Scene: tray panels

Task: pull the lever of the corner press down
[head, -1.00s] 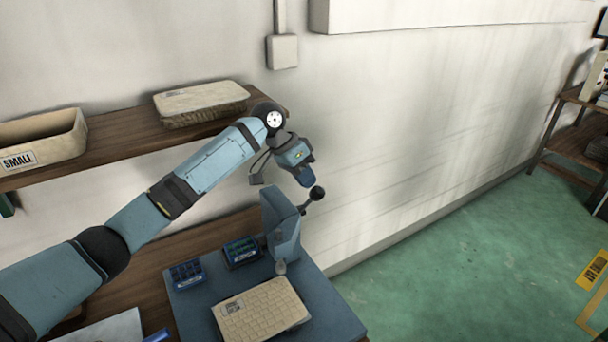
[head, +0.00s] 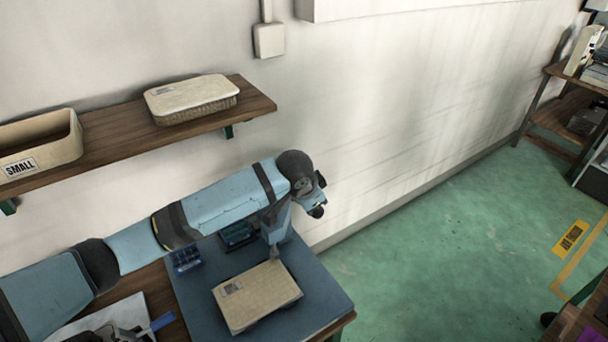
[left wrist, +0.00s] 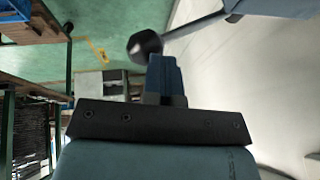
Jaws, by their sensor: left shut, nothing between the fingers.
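The corner press (head: 279,222) is a blue upright body at the back of the blue mat, its upper part mostly hidden behind my left arm. Its lever ends in a black knob (head: 318,212), which now sits low on the press's right side. My left gripper (head: 314,198) is shut and empty, just above the knob. In the left wrist view the shut fingers (left wrist: 165,76) are right beside the black knob (left wrist: 145,46); I cannot tell whether they touch. The lever rod (left wrist: 195,24) runs from the knob to the press.
Blue bins (head: 237,234) stand behind the panel on the blue mat (head: 325,290). A wall shelf (head: 255,97) above holds a lidded basket (head: 192,98) and a bin marked SMALL (head: 40,140). Open green floor (head: 430,255) lies right of the bench.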

